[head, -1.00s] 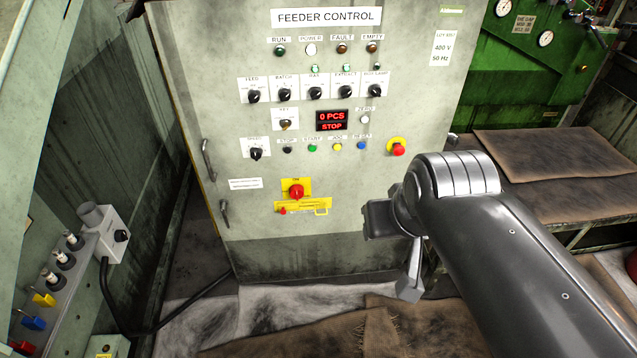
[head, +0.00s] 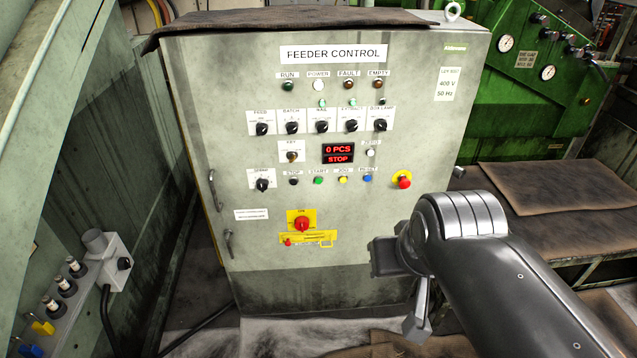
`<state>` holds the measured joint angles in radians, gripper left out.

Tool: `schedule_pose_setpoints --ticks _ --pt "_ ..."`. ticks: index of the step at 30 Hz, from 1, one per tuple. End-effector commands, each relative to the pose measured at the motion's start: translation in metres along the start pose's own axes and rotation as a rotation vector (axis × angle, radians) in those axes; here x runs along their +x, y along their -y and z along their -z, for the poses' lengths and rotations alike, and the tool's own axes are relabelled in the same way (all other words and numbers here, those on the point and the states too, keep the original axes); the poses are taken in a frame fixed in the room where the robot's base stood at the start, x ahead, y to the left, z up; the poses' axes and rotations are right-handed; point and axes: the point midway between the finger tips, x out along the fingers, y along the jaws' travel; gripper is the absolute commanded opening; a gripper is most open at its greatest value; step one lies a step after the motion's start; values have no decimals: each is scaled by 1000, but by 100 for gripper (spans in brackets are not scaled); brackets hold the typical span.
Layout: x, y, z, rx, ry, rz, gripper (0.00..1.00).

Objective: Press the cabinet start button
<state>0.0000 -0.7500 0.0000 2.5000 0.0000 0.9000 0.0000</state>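The cabinet (head: 440,130) is grey and labelled FEEDER CONTROL. The start button (head: 318,181) is small and green, under a START label in the lower row, between the black STOP button (head: 294,181) and the yellow JOG button (head: 343,180). The red display (head: 338,153) reads 0 PCS and STOP. My gripper (head: 398,290) is in front of the cabinet's lower right part, to the right of and below the start button. It is seen from behind and the side, partly hidden by my arm, so its opening is unclear. Nothing shows between it and the cabinet face.
A red emergency stop (head: 404,181) sits right of the button row, and a red rotary switch (head: 302,224) on yellow below it. A brown-covered bench (head: 540,190) stands at the right.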

Motion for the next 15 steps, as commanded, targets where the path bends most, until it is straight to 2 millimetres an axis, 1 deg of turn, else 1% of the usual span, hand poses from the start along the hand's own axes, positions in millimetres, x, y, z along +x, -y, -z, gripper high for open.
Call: schedule_pose_setpoints --ticks 1,2,12,15 --pt "0 0 0 0 0 0 30" --pt "0 0 0 0 0 0 28" --pt "0 0 0 0 0 0 0" --pt "0 0 0 0 0 0 0"
